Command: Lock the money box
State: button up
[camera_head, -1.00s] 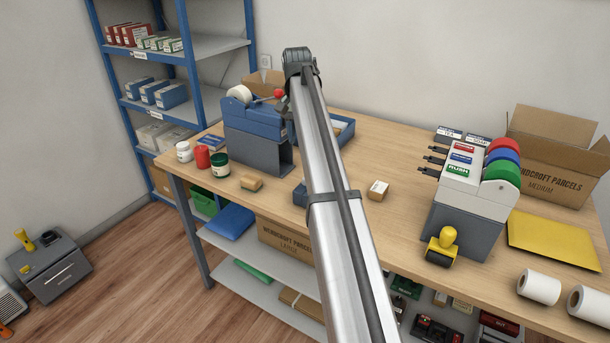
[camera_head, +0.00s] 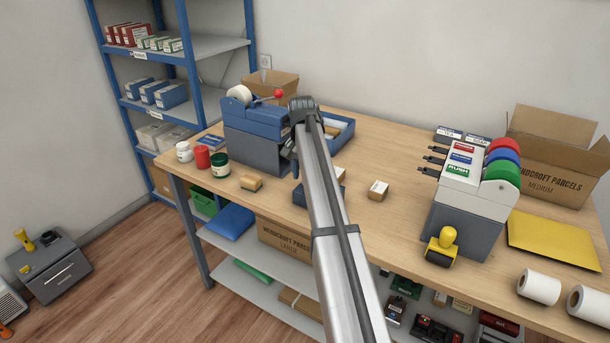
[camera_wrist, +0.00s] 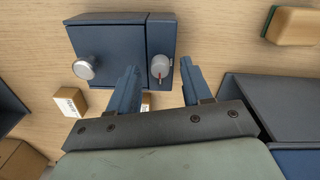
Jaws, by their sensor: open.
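The money box is a small dark blue box (camera_head: 302,196) on the table, partly hidden by my arm in the head view. In the wrist view the money box (camera_wrist: 112,42) shows at the top, with a round silver knob (camera_wrist: 86,67) on its left part and a smaller grey dial with a red mark (camera_wrist: 160,66) on its narrower right part. My gripper (camera_wrist: 159,68) is open and empty. Its two blue fingers appear on either side of the dial in that view; I cannot tell how far apart they are from it in depth. In the head view my fingers (camera_head: 294,164) are partly hidden.
A blue machine with a red-knobbed lever (camera_head: 258,121) on a grey block stands left of my gripper. A blue tray (camera_head: 343,137) lies behind. Small cartons (camera_head: 378,190) and a tan block (camera_head: 251,183) are nearby. The table right of the cartons is clear up to the label dispenser (camera_head: 470,190).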

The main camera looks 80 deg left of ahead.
jog(key=shift+f, duration=0.5)
jog(key=shift+c, duration=0.4)
grip_shut()
